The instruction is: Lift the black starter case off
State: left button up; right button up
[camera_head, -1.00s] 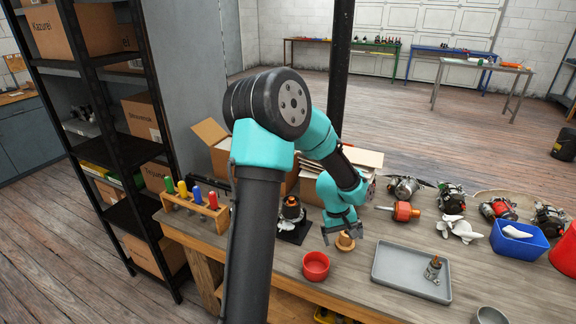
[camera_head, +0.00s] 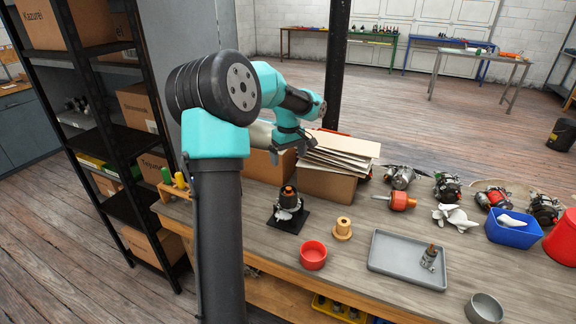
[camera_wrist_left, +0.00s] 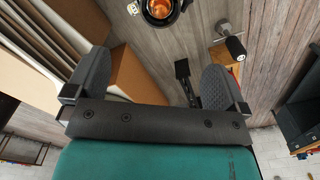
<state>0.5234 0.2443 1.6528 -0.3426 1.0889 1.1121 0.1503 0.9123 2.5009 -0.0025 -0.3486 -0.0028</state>
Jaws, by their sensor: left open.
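The black starter case (camera_head: 289,198) stands upright on a black square base plate (camera_head: 290,222) on the workbench, with a copper-orange part showing at its top. In the left wrist view the case (camera_wrist_left: 148,13) is cut off by the top edge, with copper colour inside its round rim. My left gripper (camera_head: 291,148) is open and empty, apart from the case, higher and behind it near the cardboard boxes. Its two spread fingers show in the left wrist view (camera_wrist_left: 155,80). My right gripper is not in view.
A cardboard box with stacked sheets (camera_head: 328,180) stands right behind the case. A brass bushing (camera_head: 342,230), red bowl (camera_head: 313,256) and grey tray (camera_head: 385,258) lie to the right. A screwdriver rack (camera_head: 172,190) is at left.

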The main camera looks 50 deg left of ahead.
aim_at(288, 187)
pick_arm(q)
notch_tip(288, 187, down, 17)
jog(key=shift+f, duration=0.2)
dwell(0.6)
jog(key=c, duration=1.5)
jog(key=shift+o, duration=0.2)
jog(key=shift+r, duration=0.65)
jog(key=shift+r, duration=0.2)
dwell(0.3)
jog(key=shift+r, duration=0.15)
dwell(0.3)
jog(key=shift+r, duration=1.15)
jog(key=shift+r, duration=0.15)
